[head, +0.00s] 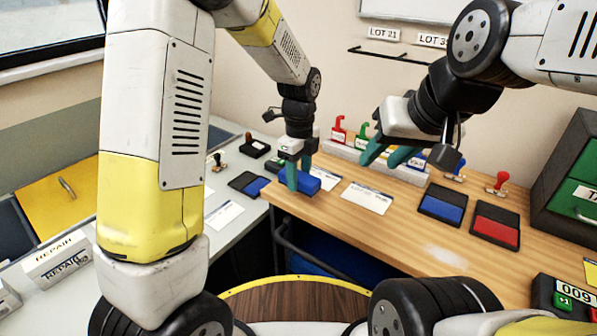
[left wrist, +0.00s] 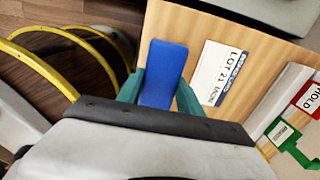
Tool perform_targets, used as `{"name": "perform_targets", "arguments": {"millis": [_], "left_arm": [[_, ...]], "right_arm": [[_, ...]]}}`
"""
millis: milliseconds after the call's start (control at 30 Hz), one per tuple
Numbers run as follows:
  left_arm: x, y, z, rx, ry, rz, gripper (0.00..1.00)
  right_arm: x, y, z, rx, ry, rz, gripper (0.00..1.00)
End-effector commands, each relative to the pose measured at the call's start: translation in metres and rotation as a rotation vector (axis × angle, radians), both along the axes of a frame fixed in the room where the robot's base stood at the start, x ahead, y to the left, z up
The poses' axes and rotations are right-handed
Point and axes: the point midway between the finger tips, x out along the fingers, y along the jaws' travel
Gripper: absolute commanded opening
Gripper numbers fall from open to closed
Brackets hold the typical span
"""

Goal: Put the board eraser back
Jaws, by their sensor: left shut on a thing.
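The board eraser appears to be the blue block (head: 325,178), at the left end of the wooden desk. My left gripper (head: 298,182) comes down over it from above, with teal fingers on either side. In the left wrist view the blue block (left wrist: 163,75) lies between the fingers of the left gripper (left wrist: 160,92), which is shut on it. I cannot tell whether the block touches the desk. My right gripper (head: 388,154) hangs over the desk with its teal fingers apart and nothing visible between them.
The wooden desk (head: 400,234) holds a LOT 21 paper card (head: 367,197), a blue ink pad (head: 442,204), a red ink pad (head: 495,224) and several stamps. A whiteboard (head: 410,10) and a black rail (head: 378,54) are on the back wall. A drawer cabinet (head: 572,165) stands right.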

Motion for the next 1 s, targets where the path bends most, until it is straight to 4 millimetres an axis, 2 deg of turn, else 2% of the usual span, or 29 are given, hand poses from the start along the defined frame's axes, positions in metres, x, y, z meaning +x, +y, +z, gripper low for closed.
{"name": "perform_targets", "arguments": {"millis": [133, 367, 700, 733, 800, 833, 1000], "left_arm": [[0.011, 0.002, -0.001, 0.001, -0.001, 0.001, 0.1], [0.01, 0.002, -0.035, 0.001, 0.002, 0.0, 0.1], [0.01, 0.002, -0.038, 0.0, 0.0, 0.0, 0.1], [0.01, 0.002, -0.039, 0.0, 0.0, 0.0, 0.45], [0.01, 0.002, -0.038, 0.0, 0.0, 0.0, 0.59], [0.01, 0.002, -0.038, 0.0, 0.0, 0.0, 0.64], [0.01, 0.002, -0.038, -0.001, -0.001, 0.0, 0.65]], "right_arm": [[0.0, 0.0, 0.0, 0.0, 0.0, 0.0, 0.36], [0.0, 0.0, 0.0, 0.0, 0.0, 0.0, 0.36], [0.0, 0.0, 0.0, 0.0, 0.0, 0.0, 0.36], [0.0, 0.0, 0.0, 0.0, 0.0, 0.0, 0.36], [0.0, 0.0, 0.0, 0.0, 0.0, 0.0, 0.36], [0.0, 0.0, 0.0, 0.0, 0.0, 0.0, 0.36], [0.0, 0.0, 0.0, 0.0, 0.0, 0.0, 0.36]]}}
